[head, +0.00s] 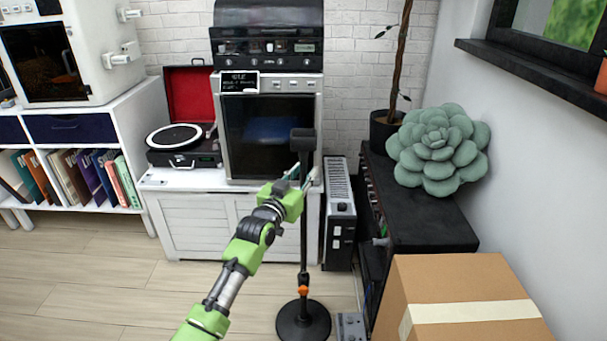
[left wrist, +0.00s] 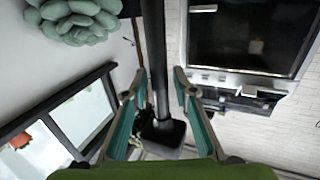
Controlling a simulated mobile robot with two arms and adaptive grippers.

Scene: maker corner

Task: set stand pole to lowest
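The stand has a thin black pole (head: 304,230), a round black base (head: 303,321), an orange collar (head: 303,290) low down and a black block (head: 303,140) on top. My left gripper (head: 304,172) is at the upper pole, just below the top block, with a fingertip on each side. In the left wrist view the green fingers (left wrist: 160,75) are spread, with the pole (left wrist: 154,35) and top block (left wrist: 165,132) showing between them. I cannot tell whether either finger touches the pole. My right gripper is in neither view.
A cardboard box (head: 465,280) stands at the front right. A black shelf (head: 430,215) holds a green succulent cushion (head: 437,150). Behind the stand are a white cabinet (head: 200,220), an oven-like machine (head: 270,135) and a heater (head: 340,215). Floor (head: 100,280) is clear at left.

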